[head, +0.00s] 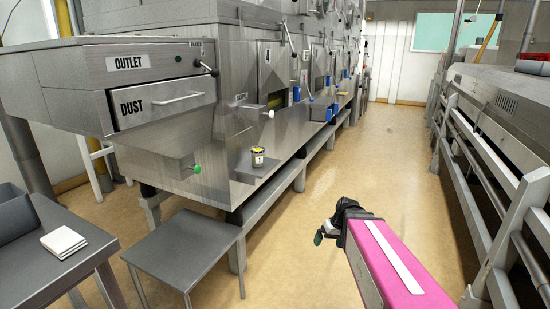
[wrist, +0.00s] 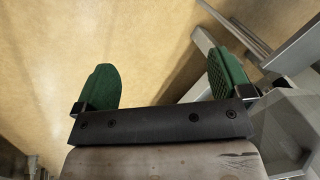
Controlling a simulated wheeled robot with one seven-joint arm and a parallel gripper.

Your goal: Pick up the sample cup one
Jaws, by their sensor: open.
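The sample cup one (head: 258,158) is a small jar with a yellowish lid and a white label reading 1. It stands upright on a small metal ledge (head: 255,172) at the side of the dryer, near the middle of the head view. My gripper (head: 319,238) is at the end of my pink arm, to the right of the cup and apart from it, over the aisle floor. In the wrist view my gripper (wrist: 165,85) has its two green fingers wide apart with nothing between them. The cup is not visible in the wrist view.
The dryer has a drawer marked DUST (head: 160,104). A grey low table (head: 185,250) stands in front, and a desk (head: 60,265) with white sheets (head: 64,241) is at left. A grey railing (head: 480,190) lines the right. The aisle floor (head: 375,150) is clear.

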